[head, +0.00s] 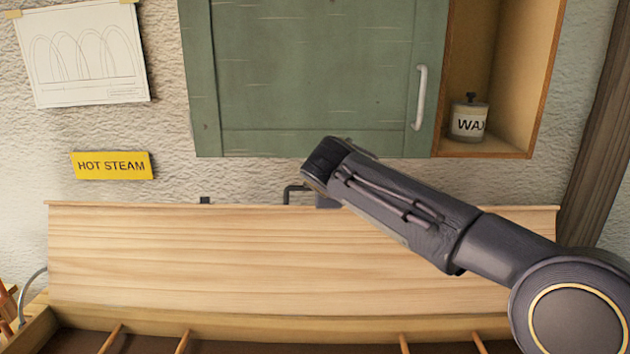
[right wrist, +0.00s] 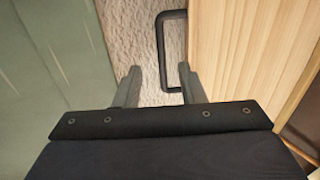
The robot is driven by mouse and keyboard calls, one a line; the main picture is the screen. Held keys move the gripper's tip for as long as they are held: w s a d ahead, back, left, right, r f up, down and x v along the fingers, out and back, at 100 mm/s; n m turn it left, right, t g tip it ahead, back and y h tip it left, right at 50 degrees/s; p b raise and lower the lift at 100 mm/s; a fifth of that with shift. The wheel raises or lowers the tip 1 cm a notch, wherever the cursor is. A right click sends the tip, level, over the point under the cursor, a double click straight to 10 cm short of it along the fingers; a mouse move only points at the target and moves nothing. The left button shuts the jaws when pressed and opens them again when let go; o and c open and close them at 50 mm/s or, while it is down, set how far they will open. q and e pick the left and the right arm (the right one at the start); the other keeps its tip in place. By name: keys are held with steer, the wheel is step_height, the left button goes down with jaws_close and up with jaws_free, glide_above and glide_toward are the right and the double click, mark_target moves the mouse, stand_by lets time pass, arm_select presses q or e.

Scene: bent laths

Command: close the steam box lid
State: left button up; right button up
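The steam box lid (head: 200,260) is a long, pale wooden board standing raised and tilted back behind the open box, whose front opening shows at the bottom of the head view. A black bar handle (head: 287,190) rises from its top edge. The lid (right wrist: 235,50) and handle (right wrist: 161,45) also show in the right wrist view. My right gripper (right wrist: 160,76) is open, with its two fingers apart and the handle's bar seen between and just beyond the tips. I cannot tell whether they touch it. In the head view my arm hides part of the lid. My left gripper is out of view.
A green cabinet door (head: 310,80) with a white handle hangs just above the lid. An open shelf (head: 500,140) holds a wax tin (head: 469,120). A yellow "HOT STEAM" sign (head: 112,165) is on the wall. Thin wooden rods (head: 183,341) show inside the box.

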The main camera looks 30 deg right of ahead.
steer(key=p+x, duration=0.1)
steer(key=x, duration=1)
steer(key=shift+w+d+f, duration=0.1)
steer(key=shift+w+d, duration=0.05)
steer(key=shift+d, duration=0.05)
steer(key=shift+c, duration=0.5)
jaws_close()
steer(key=shift+s+a, duration=0.25)
steer(key=shift+s, duration=0.15)
steer(key=s+a+r, duration=0.1)
steer(key=s+a, duration=0.5)
steer(key=s, duration=0.4)
steer(key=s+a, duration=0.6)
steer(key=s, duration=0.3)
steer(key=s+a+f, duration=0.4)
steer(key=s+f, duration=0.3)
steer(key=s+a+f, duration=0.4)
steer(key=s+f, duration=0.3)
steer(key=shift+s+a, duration=0.4)
